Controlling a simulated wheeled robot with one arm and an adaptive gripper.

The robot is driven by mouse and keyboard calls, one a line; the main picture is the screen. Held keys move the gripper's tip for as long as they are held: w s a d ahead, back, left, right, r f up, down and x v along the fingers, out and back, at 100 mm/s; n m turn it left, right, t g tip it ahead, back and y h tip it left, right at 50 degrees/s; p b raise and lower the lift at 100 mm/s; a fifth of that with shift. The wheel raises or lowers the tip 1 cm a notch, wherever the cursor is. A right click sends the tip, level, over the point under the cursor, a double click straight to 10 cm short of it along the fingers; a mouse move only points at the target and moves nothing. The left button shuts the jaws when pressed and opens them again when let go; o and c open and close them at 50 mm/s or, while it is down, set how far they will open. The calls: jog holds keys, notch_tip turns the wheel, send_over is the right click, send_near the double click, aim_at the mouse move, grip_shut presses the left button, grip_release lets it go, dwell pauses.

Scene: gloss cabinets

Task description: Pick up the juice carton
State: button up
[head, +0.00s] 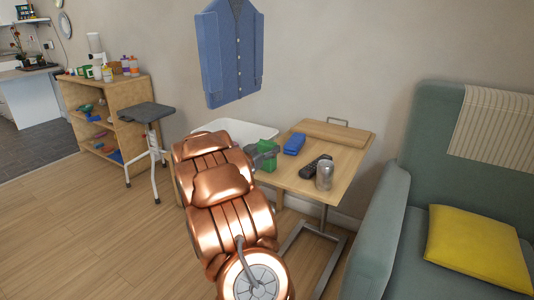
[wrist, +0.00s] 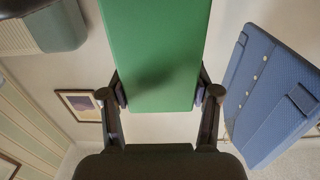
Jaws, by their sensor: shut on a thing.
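The juice carton is a plain green box (wrist: 155,50) that fills the upper middle of the wrist view. My gripper (wrist: 160,95) has its two dark fingers shut on the carton's sides, one pad on each side. In the head view the green carton (head: 267,160) shows at the left end of the small wooden table (head: 340,168), partly hidden by my gripper (head: 264,150) and my copper arm. I cannot tell whether its bottom touches the table.
On the table are a blue box (head: 294,144), a dark remote (head: 315,166) and a silver can (head: 324,175). A white bin (head: 240,130) stands behind my arm. A green armchair (head: 385,225) is at the right, a stool (head: 149,113) at the left. Floor at left is clear.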

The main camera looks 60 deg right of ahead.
aim_at(267, 143)
jog(key=shift+r+p, duration=0.55)
jog(key=shift+r, duration=1.05)
jog(key=shift+a+r, duration=0.15)
jog(key=shift+r, duration=0.1)
jog(key=s+a+r+p, duration=0.1)
jog(key=s+a, duration=0.8)
jog(key=a, duration=0.4)
jog(key=shift+r, duration=0.15)
